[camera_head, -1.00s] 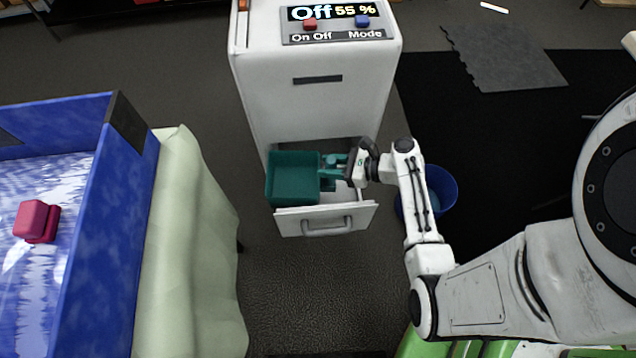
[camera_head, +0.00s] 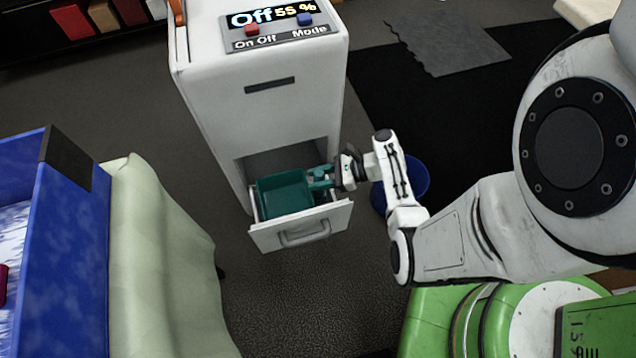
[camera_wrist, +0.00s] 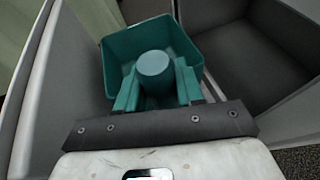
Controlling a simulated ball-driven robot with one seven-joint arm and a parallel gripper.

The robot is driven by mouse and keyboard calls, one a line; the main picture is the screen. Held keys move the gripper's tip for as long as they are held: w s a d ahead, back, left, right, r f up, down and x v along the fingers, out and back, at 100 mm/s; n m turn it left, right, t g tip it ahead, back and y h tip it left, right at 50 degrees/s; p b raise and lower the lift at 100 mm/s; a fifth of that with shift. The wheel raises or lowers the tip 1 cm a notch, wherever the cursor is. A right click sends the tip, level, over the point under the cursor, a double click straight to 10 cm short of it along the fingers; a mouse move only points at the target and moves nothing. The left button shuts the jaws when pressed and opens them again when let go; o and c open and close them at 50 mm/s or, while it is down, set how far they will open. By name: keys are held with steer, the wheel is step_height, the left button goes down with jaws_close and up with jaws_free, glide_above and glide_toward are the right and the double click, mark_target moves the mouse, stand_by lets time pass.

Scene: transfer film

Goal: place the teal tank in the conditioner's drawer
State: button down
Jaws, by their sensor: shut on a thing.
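The teal tank (camera_head: 284,194) is an open box with a round knob-like handle on its side. It sits at the left part of the conditioner's open drawer (camera_head: 272,238), inside the drawer walls; I cannot tell if its base rests on the floor. My gripper (camera_head: 321,180) is at the tank's right side, shut on the handle. In the wrist view, the tank (camera_wrist: 122,50) lies between the drawer walls, and my gripper's teal fingers (camera_wrist: 155,95) flank the handle. The white conditioner (camera_head: 272,105) stands behind, its display reading Off and 55 %.
A blue bucket (camera_head: 414,180) stands on the floor right of the drawer, behind my arm. A blue-walled basin (camera_head: 62,225) and a pale draped cover (camera_head: 150,270) are at left. A grey mat (camera_head: 445,45) lies at the back right. The floor before the drawer is clear.

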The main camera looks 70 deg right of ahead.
step_height(320, 180, down, 2)
steer(key=c, duration=0.7)
jaws_free()
steer(key=shift+r, duration=0.1)
steer(key=p+v, duration=0.2)
steer(key=v, duration=1)
